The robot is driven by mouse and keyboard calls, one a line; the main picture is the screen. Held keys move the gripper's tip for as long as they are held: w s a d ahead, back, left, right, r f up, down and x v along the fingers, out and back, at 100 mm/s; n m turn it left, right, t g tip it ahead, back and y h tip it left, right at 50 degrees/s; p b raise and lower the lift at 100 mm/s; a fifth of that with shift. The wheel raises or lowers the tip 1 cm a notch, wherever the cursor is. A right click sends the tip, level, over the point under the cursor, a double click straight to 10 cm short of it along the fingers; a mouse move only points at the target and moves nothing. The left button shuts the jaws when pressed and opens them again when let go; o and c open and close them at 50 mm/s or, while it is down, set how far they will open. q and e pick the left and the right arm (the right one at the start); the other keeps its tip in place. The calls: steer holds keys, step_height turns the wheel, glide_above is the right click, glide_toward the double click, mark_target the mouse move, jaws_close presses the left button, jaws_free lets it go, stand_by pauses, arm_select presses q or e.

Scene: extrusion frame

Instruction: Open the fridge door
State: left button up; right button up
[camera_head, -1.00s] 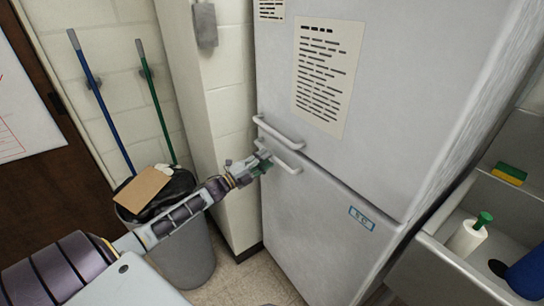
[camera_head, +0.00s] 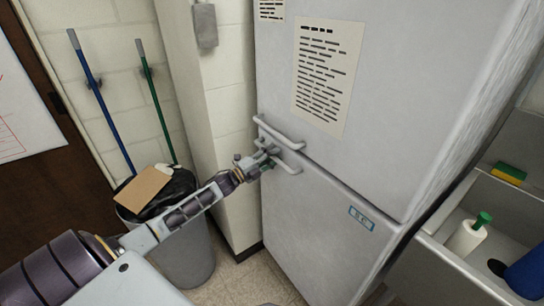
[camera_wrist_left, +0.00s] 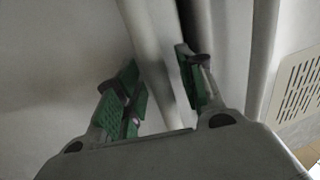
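The fridge (camera_head: 350,100) is a tall grey-white unit with an upper door and a lower door. The upper door's bar handle (camera_head: 280,132) and the lower door's bar handle (camera_head: 287,165) sit close together at the left edge, by the seam. Both doors are shut. My left gripper (camera_head: 270,158) is at these handles. In the left wrist view my left gripper (camera_wrist_left: 165,85) is open, with a pale bar (camera_wrist_left: 155,60) running between its green-padded fingers. It looks like the lower handle; whether the fingers touch it is unclear. My right gripper is not in view.
A grey bin (camera_head: 185,255) with a black bag and cardboard stands below my left arm. A wall corner (camera_head: 215,130) is close left of the fridge. A sink (camera_head: 440,255) with a white bottle (camera_head: 467,236) is at right. Some floor (camera_head: 245,280) shows before the fridge.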

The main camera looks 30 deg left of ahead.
arm_select(q)
jaws_close()
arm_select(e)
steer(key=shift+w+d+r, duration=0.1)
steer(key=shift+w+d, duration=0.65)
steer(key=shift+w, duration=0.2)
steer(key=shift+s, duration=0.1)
